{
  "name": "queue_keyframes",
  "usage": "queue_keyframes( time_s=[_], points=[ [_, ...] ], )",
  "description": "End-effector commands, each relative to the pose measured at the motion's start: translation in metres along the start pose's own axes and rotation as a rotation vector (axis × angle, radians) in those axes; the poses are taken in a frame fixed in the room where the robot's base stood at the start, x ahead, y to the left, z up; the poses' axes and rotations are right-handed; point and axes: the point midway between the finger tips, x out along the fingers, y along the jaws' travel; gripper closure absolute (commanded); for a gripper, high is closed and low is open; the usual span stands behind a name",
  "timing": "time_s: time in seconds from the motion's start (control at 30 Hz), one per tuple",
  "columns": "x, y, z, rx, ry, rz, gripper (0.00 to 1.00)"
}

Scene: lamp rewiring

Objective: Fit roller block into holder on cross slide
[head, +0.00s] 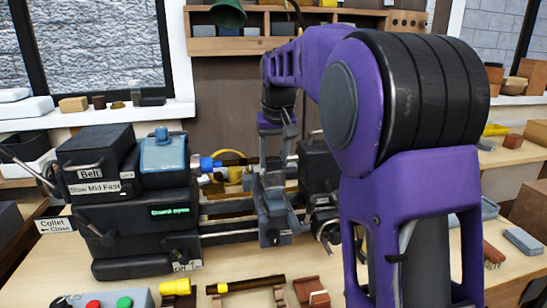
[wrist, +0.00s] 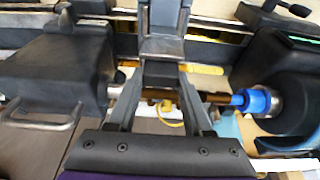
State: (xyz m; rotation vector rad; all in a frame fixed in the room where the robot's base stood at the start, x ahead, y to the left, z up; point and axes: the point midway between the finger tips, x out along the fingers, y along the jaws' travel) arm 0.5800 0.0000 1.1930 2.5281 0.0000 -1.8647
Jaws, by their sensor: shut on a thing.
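My gripper (wrist: 162,75) is shut on the roller block (wrist: 162,50), a small grey block between its fingertips in the wrist view. In the head view my gripper (head: 272,140) points down above the grey cross slide (head: 274,218) on the lathe. The cross slide also shows in the wrist view (wrist: 166,12), just beyond the block. The holder is mostly hidden behind the block and fingers, and I cannot tell whether the block touches it or sits in it. In the head view the block does not stand out from the gripper and slide.
The lathe headstock (head: 128,205) stands left, with a blue collar (head: 208,164) on its spindle. A dark tailstock (head: 318,165) is close on the right. A brown rod (wrist: 215,98) spans beneath my fingers. Stands with brown and yellow parts (head: 248,285) lie on the front bench.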

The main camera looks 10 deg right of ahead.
Motion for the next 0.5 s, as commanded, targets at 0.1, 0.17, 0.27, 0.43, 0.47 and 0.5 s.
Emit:
queue_keyframes(
  time_s=[0.1,0.17,0.27,0.43,0.47,0.5],
  points=[
    [0.0019,0.0,0.0005,0.0,0.001,0.0,1.0],
    [0.0028,0.0,0.0008,0.0,0.001,0.0,1.0],
    [0.0042,0.0,0.0012,0.0,0.001,0.0,1.0],
    [0.0067,0.0,0.002,0.0,0.001,0.0,1.0],
    [0.0071,0.0,0.0022,0.0,0.001,0.0,1.0],
    [0.0077,0.0,0.0024,0.0,0.0,0.0,1.0]
  ],
)
